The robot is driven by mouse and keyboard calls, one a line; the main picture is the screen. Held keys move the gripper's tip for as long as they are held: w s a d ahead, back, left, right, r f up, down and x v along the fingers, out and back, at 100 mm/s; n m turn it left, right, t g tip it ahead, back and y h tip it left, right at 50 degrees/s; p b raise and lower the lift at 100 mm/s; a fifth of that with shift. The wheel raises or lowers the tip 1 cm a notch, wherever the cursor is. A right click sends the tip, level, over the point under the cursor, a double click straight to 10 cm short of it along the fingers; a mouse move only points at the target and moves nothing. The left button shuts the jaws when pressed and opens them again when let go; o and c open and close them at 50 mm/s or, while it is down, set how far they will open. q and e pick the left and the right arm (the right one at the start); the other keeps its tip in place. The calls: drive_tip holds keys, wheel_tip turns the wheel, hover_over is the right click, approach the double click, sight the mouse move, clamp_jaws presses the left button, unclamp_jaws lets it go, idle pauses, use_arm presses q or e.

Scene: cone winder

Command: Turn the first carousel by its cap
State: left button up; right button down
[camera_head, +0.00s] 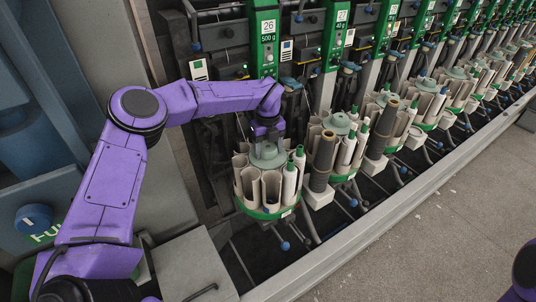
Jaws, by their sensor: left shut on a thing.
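The first carousel (266,211) stands at the near end of the row, below the panel marked 26. It has a green base ring, several tube-like pockets and a pale green cap (267,155) on top. Some pockets look empty; those at its right hold white bobbins with green tips. My left gripper (267,138) reaches down from above and is shut on the cap. The arm hides part of the cap and the fingertips. My right gripper does not show; only a bit of purple arm is at the lower right edge.
More carousels (338,125) run in a row to the upper right, close beside the first. Dark brown tubes (322,160) stand between them. A grey rail (380,222) runs along the front of the machine. The floor (440,235) to the right is clear.

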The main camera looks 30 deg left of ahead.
use_arm(q)
drive_tip(key=shift+n+b, duration=0.5)
drive_tip(key=o, duration=1.5)
wheel_tip(320, 180, up, 11)
drive_tip(key=shift+f+b, duration=0.2)
drive_tip(key=shift+b, duration=0.55)
drive_tip(key=shift+d+f, duration=0.1)
